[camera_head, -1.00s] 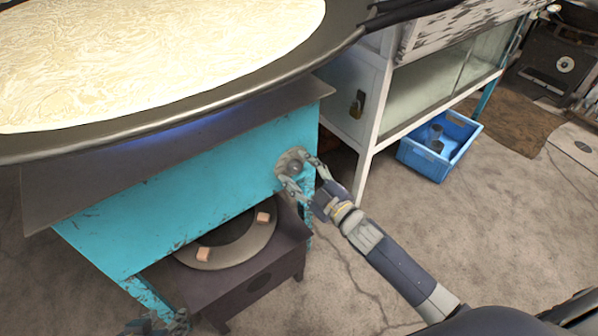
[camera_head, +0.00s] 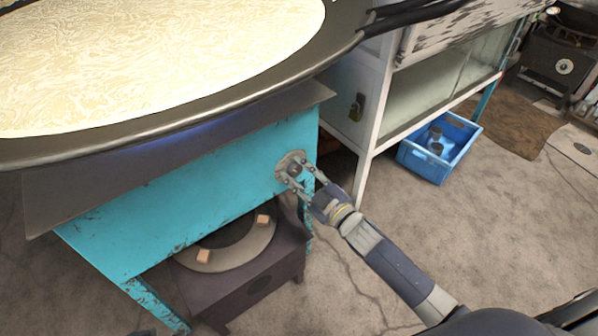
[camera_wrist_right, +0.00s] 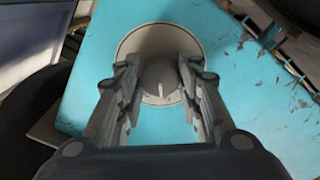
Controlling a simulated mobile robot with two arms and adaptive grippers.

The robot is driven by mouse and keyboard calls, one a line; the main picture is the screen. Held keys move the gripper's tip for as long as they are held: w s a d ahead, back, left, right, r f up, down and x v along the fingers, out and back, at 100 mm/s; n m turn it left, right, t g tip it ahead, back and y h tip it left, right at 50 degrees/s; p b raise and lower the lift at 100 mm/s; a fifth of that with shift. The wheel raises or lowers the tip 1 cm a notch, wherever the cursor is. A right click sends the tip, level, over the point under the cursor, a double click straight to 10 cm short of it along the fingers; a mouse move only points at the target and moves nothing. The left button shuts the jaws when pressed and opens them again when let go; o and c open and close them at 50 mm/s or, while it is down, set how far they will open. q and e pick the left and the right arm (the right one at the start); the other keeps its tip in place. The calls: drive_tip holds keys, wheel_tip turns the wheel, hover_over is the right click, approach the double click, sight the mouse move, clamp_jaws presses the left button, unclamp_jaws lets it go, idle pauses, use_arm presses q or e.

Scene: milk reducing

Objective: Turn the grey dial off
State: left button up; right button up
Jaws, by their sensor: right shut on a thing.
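The grey dial (camera_head: 293,167) is on the right end of the turquoise stove front (camera_head: 210,190). In the right wrist view, the dial (camera_wrist_right: 160,78) has a round knob with a pale mark pointing toward the bottom of the picture, on a wider grey disc. My right gripper (camera_head: 296,172) is shut on the knob, one finger on each side. In the right wrist view, its fingers (camera_wrist_right: 158,85) flank the knob. A blue glow (camera_head: 200,133) shows under the pan. My left gripper is not in view.
A wide pan (camera_head: 250,98) of creamy milk sits above the stove. A low dark stand with a ring (camera_head: 235,250) is below. A white cabinet (camera_head: 370,140) stands at the right, with a blue crate (camera_head: 425,165) beside it.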

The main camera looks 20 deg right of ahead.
drive_tip(key=shift+r+m+p, duration=0.1)
drive_tip(key=shift+m+p, duration=0.3)
drive_tip(key=shift+p, duration=0.05)
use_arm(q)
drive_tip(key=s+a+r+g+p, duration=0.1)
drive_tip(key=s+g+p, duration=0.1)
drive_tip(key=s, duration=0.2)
use_arm(e)
drive_tip(key=shift+m, duration=1.2)
drive_tip(key=m+p, duration=0.2)
drive_tip(key=m, duration=0.1)
drive_tip(key=shift+m, duration=0.3)
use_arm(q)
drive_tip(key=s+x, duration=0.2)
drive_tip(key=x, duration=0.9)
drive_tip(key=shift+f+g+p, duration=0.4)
use_arm(e)
drive_tip(key=shift+m, duration=0.4)
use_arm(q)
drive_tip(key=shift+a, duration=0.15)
use_arm(e)
drive_tip(key=o, duration=1.1)
